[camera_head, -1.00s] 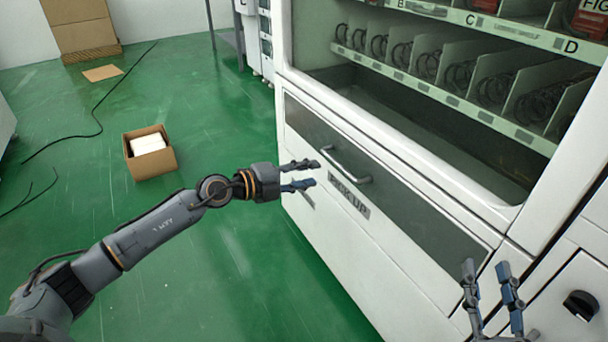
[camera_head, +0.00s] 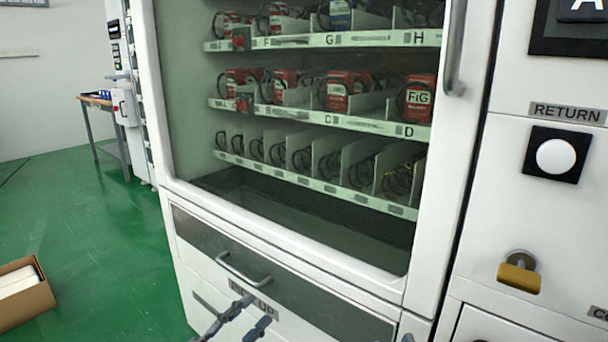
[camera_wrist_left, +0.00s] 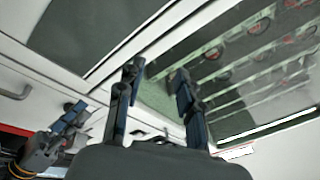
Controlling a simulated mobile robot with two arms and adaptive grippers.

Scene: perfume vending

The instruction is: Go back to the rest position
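My left gripper (camera_head: 250,314) is at the bottom of the head view, in front of the drawer (camera_head: 300,297) marked PICK UP, just below its metal handle (camera_head: 243,270). In the left wrist view its two dark fingers (camera_wrist_left: 157,85) stand apart with nothing between them. Only a fingertip of my right gripper (camera_head: 408,338) shows at the bottom edge of the head view. The other gripper (camera_wrist_left: 70,122) also shows at the lower left of the wrist view, fingers apart and empty. The rest of both arms is out of the head view.
The white vending machine (camera_head: 428,220) fills the middle, with red boxes (camera_head: 345,90) on its shelves. A cardboard box (camera_head: 30,306) lies on the open green floor at the left.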

